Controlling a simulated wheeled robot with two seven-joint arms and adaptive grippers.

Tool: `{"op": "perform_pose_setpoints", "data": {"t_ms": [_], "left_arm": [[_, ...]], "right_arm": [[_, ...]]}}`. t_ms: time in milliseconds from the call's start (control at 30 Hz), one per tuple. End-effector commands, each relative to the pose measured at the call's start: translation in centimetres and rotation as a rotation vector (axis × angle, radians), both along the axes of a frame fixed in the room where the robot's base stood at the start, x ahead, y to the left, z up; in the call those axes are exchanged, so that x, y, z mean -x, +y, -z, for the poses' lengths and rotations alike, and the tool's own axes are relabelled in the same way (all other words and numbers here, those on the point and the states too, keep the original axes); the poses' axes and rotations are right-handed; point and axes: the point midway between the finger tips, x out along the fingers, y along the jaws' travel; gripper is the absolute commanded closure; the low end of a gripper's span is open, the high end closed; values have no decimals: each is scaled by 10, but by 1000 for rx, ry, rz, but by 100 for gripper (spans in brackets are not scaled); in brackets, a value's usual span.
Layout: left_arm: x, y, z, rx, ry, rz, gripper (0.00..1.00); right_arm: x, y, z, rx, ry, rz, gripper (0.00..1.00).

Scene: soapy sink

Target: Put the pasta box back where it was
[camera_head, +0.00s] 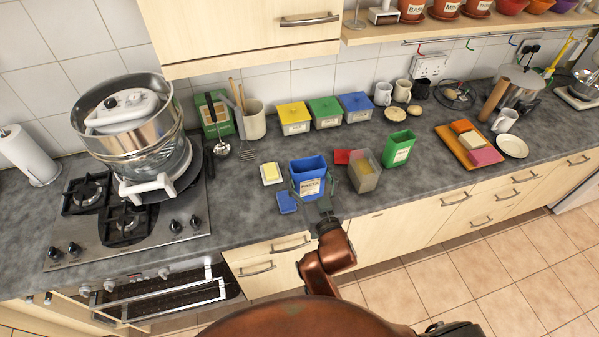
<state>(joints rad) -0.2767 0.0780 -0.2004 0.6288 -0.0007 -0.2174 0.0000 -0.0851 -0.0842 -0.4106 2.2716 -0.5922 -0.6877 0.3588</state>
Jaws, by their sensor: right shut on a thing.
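The pasta box (308,170) is a blue, open-topped box with a white label. It stands upright at the front of the grey worktop, left of a clear container. My right gripper (312,187) reaches in from the front edge and is shut on the box, with its fingers around the sides. I cannot tell whether the box's base touches the worktop. A blue lid (287,202) lies just left of the box. My left gripper is not in view.
A clear container (364,172) with a red lid (342,157) and a green box (398,148) stand to the right. A butter dish (271,173) lies to the left. Yellow, green and blue lidded canisters (326,112) line the back. The hob (125,215) is far left.

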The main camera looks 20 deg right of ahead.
Motion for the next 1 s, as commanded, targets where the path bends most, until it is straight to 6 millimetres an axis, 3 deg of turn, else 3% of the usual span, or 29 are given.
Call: {"op": "perform_pose_setpoints", "data": {"t_ms": [133,333,500,700,800,1000], "left_arm": [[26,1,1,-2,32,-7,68],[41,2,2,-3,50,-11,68],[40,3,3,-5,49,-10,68],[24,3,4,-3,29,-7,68],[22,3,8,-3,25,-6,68],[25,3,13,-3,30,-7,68]], "right_arm": [[-3,5,-3,2,3,-10,62],[-17,9,2,5,4,-21,62],[-53,1,19,7,4,-23,62],[-98,-11,40,5,4,-22,62],[-112,-15,64,4,7,-21,62],[-132,-21,87,2,3,-21,62]]}}
